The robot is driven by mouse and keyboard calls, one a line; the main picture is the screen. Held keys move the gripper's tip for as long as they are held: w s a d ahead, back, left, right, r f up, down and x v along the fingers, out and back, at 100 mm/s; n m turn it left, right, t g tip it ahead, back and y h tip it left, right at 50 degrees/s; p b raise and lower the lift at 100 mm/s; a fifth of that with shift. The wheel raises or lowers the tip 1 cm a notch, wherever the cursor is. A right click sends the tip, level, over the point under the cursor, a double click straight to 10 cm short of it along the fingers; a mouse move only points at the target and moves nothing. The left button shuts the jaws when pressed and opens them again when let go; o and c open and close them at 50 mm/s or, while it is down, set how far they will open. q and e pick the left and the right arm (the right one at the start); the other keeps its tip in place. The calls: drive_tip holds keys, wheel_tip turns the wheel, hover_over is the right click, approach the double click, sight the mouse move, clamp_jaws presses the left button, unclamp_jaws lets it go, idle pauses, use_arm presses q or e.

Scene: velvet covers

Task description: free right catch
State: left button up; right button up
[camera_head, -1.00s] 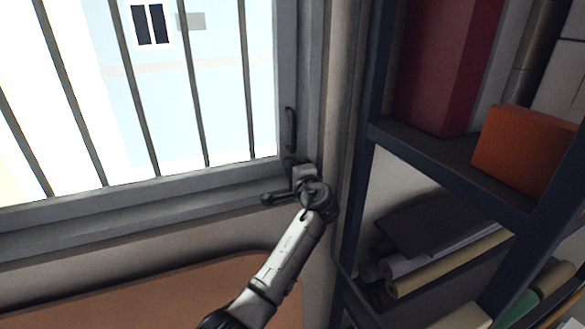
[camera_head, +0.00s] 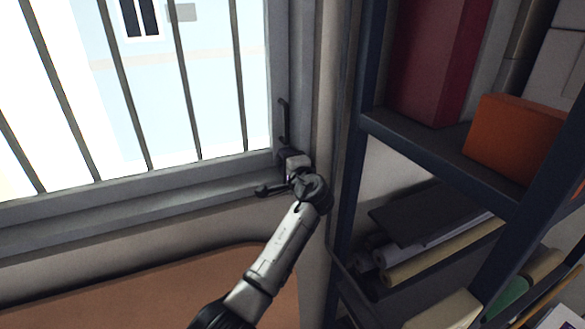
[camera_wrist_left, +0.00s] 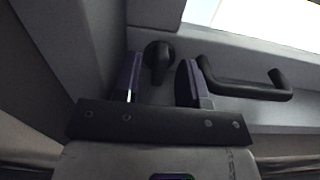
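The window's right catch shows as a small black knob (camera_wrist_left: 158,58) on the grey frame in the left wrist view. My left gripper (camera_wrist_left: 160,80) is open, with one purple-edged finger on each side of the knob. Small gaps seem to show beside the knob; I cannot tell whether either finger touches it. In the head view my left gripper (camera_head: 292,160) is at the lower right corner of the window frame, just below a black pull handle (camera_head: 284,120). The catch is hidden behind it there. My right gripper is not in view.
The pull handle also shows close to the right finger in the left wrist view (camera_wrist_left: 245,90). The barred window (camera_head: 180,90) fills the upper left. A dark shelf unit (camera_head: 440,150) with boxes and rolls stands close on the right. A brown panel (camera_head: 150,290) lies below the sill.

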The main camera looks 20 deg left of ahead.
use_arm(q)
drive_tip(key=b+v, duration=0.4)
drive_tip(key=v, duration=0.9)
drive_tip(key=shift+s+d, duration=0.2)
drive_tip(key=shift+d, duration=0.05)
